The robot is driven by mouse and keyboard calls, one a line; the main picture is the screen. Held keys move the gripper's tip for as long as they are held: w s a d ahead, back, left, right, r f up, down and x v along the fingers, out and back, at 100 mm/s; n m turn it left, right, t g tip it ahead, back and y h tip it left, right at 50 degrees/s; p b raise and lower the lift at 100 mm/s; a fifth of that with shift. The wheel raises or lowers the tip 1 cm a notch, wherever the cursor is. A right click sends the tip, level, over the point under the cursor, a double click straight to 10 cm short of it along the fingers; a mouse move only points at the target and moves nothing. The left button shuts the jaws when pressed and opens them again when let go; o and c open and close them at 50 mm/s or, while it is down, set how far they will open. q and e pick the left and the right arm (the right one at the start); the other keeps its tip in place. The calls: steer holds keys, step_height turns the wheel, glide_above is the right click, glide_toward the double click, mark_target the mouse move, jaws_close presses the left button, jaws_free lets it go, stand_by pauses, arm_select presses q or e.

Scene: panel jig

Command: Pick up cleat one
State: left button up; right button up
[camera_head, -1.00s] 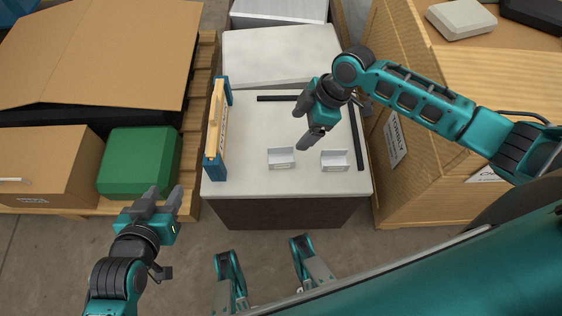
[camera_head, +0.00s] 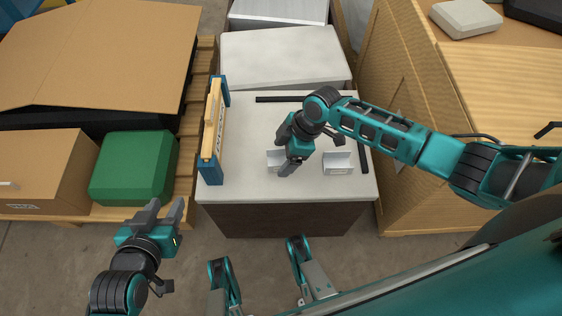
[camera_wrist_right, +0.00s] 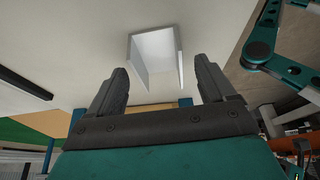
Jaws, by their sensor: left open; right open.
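Two small pale metal cleats lie on the white-topped bench (camera_head: 240,187). The left cleat (camera_head: 273,159) is partly hidden by my right gripper (camera_head: 286,152); the right cleat (camera_head: 338,163) is in clear view. I cannot read which one is cleat one. My right gripper is open over the left cleat. In the right wrist view an angled pale cleat (camera_wrist_right: 157,48) shows between and beyond the open fingers, with nothing gripped. My left gripper (camera_head: 165,208) is open and empty, away from the bench at the lower left.
A blue and wood fixture (camera_head: 215,135) stands along the bench's left side. Black strips lie at the bench's back (camera_head: 282,99) and right side (camera_head: 363,155). A green case (camera_head: 133,167) and cardboard boxes (camera_head: 100,50) are left. A wooden crate (camera_head: 420,195) stands right.

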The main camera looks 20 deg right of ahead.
steer(key=shift+a+f, duration=0.1)
steer(key=c, duration=1.2)
steer(key=shift+o, duration=0.2)
